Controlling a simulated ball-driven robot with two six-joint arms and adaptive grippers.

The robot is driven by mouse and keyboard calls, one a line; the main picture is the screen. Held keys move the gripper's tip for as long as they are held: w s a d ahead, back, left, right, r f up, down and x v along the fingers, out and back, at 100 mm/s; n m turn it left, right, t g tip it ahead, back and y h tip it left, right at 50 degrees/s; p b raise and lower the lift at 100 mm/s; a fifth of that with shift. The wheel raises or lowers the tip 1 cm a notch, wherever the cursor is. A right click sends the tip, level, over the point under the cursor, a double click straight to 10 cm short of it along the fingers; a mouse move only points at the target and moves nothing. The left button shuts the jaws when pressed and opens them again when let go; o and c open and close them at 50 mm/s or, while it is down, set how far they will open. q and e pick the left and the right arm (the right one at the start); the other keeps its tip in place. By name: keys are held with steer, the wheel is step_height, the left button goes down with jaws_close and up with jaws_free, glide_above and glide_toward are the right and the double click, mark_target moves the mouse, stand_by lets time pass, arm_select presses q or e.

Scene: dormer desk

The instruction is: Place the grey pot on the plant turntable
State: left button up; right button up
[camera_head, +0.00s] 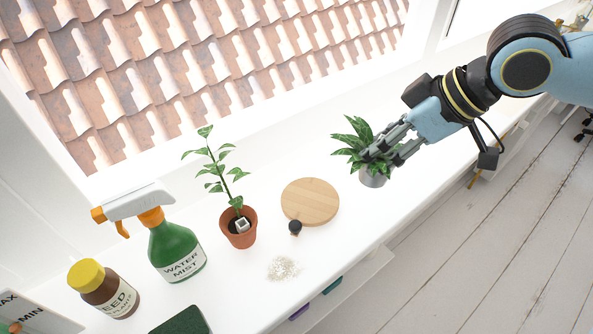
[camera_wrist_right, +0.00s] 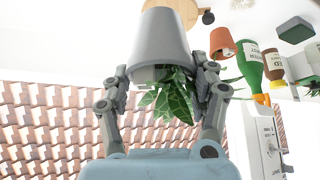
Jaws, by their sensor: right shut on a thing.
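The grey pot (camera_head: 374,179) holds a leafy green plant (camera_head: 352,134) and stands upright at the right of the desk. It also fills the top middle of the right wrist view (camera_wrist_right: 160,42), upside down there. My right gripper (camera_head: 384,154) reaches in from the upper right and is shut on the grey pot, a finger on each side; leaves hide part of the grip. I cannot tell whether the pot touches the desk. The plant turntable, a round wooden disc (camera_head: 310,202), lies left of the pot, apart from it and bare on top. My left gripper is not in view.
A small black knob (camera_head: 295,227) sits at the turntable's front edge. Left are a terracotta pot (camera_head: 240,231) with a tall plant, a green spray bottle (camera_head: 177,252), a brown bottle (camera_head: 112,293) and white granules (camera_head: 284,268). White desk is clear between pot and turntable.

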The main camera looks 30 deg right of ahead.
mark_target(362, 147)
steer(key=w+a+f, duration=0.1)
steer(key=w+a+f+b, duration=0.1)
steer(key=w, duration=0.1)
steer(key=shift+w+a+f, duration=0.1)
steer(key=shift+a+f, duration=0.1)
steer(key=shift+f, duration=0.05)
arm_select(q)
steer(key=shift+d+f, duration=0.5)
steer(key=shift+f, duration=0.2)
arm_select(e)
steer(key=shift+a+r+x, duration=0.1)
steer(key=shift+a+x, duration=0.2)
steer(key=shift+x, duration=1.5)
steer(key=shift+a+r+x, duration=0.15)
steer(key=shift+a+x, duration=0.1)
steer(key=shift+x, duration=1.55)
steer(key=shift+a+r+x, duration=0.1)
steer(key=shift+a+x, duration=0.2)
steer(key=shift+x, duration=1.45)
steer(key=shift+w+f, duration=0.1)
steer(key=shift+w, duration=0.1)
steer(key=o, duration=1.3)
